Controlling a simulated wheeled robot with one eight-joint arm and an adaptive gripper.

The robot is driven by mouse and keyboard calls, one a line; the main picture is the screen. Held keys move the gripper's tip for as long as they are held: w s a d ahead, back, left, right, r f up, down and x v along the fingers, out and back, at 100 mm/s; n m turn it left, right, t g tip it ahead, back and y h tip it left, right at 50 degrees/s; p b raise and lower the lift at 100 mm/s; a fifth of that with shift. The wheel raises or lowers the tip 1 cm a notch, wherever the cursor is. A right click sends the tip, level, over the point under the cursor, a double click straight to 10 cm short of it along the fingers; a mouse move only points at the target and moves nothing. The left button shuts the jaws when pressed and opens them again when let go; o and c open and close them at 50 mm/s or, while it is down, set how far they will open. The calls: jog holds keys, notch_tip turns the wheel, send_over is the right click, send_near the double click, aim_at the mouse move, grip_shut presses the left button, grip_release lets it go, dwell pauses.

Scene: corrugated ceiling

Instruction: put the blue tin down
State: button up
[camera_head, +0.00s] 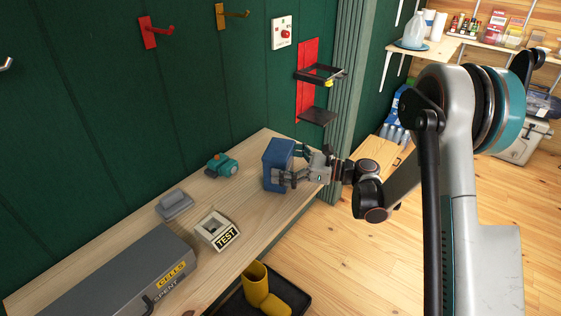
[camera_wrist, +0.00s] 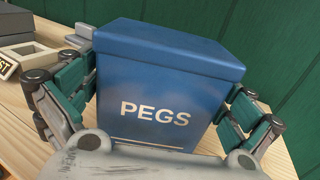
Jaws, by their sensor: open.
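The blue tin (camera_head: 277,160), marked PEGS, stands upright on the wooden bench (camera_head: 262,222) near its far right end. It also fills the middle of the wrist view (camera_wrist: 168,85), lid on top. My gripper (camera_head: 288,168) is at the tin's right side, its fingers spread on either side of it. In the wrist view my gripper (camera_wrist: 165,112) is open, with green-padded fingers left and right of the tin. The left pads are very close to the tin; I cannot tell whether they touch. The tin's base is hidden in the wrist view.
A teal device (camera_head: 221,166), a grey block (camera_head: 174,204), a TEST box (camera_head: 217,231) and a long grey CELLS/SPENT box (camera_head: 120,275) stand on the bench. The green wall (camera_head: 120,110) runs behind. Yellow boots (camera_head: 262,290) stand in a black tray below.

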jog(key=shift+r, duration=0.1)
jog(key=p+v, duration=0.4)
jog(key=v, duration=0.8)
jog(key=s+a+r+n+h, duration=0.2)
jog(key=s+r+n+h, duration=0.6)
jog(key=r, duration=0.1)
jog(key=s+d+r+n+t+h, duration=0.1)
jog(key=s+d+n+h, duration=0.3)
jog(key=s, duration=0.6)
jog(key=s+d+r+n+t+h, duration=0.1)
jog(key=s+d+n+h, duration=0.4)
jog(key=s+n, duration=0.4)
jog(key=shift+s+d+r+t, duration=0.3)
jog(key=shift+s+d+r, duration=0.05)
jog(key=shift+s+d, duration=0.2)
